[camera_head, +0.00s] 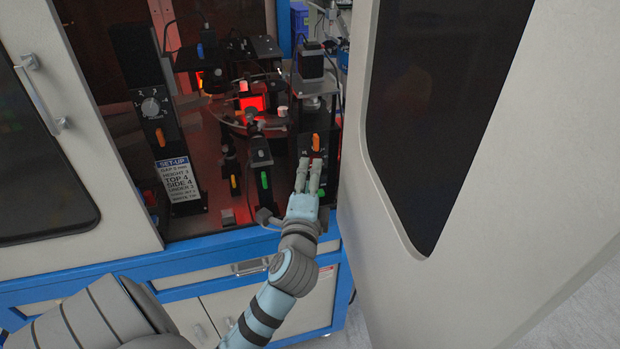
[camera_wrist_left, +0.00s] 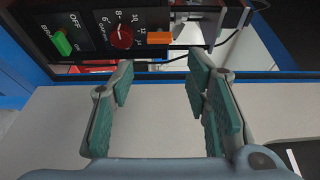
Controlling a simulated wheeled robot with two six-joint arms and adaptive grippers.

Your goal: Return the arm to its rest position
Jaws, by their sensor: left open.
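My left gripper (camera_head: 309,175) is in front of the machine's right-hand black control unit (camera_head: 318,120), with the arm reaching in from below. In the left wrist view, its two green-padded fingers (camera_wrist_left: 162,72) are spread wide with nothing between them. Beyond the fingertips, that view shows a dark panel with a green lever (camera_wrist_left: 61,43), a red-marked dial (camera_wrist_left: 121,37) and an orange lever (camera_wrist_left: 159,38). An orange lever (camera_head: 316,142) also shows just above the gripper in the head view. I cannot tell whether a fingertip touches the unit. My right gripper is in neither view.
A large open door (camera_head: 360,190) stands close to the right of my arm. The machine's blue frame (camera_head: 150,264) runs below the opening. Floor shows at lower right.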

